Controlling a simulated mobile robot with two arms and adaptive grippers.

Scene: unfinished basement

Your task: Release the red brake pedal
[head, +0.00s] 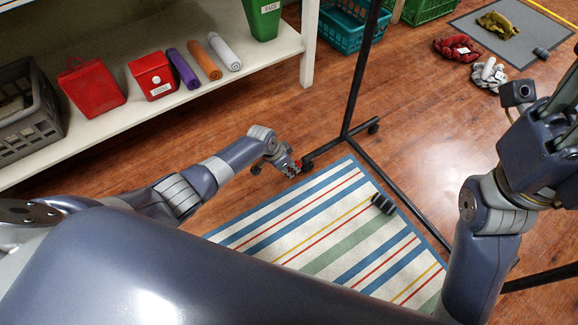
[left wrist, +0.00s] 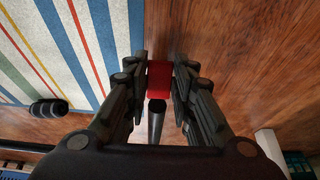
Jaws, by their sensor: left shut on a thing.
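The red brake pedal (left wrist: 159,80) is a small red block between the two fingers of my left gripper (left wrist: 160,72) in the left wrist view. The fingers are shut on its two sides. In the head view my left gripper (head: 289,166) is low by the floor, beside a castor (head: 308,167) of the black rolling rack, and only a bit of red (head: 298,164) shows at its tips. The pedal's tilt cannot be told. My right gripper (head: 562,100) is raised at the right edge and partly cut off, so its opening is unclear.
The black rack (head: 357,85) stands on the wood floor. A low shelf (head: 115,117) holds red boxes, rolled mats and a grey crate (head: 28,112).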

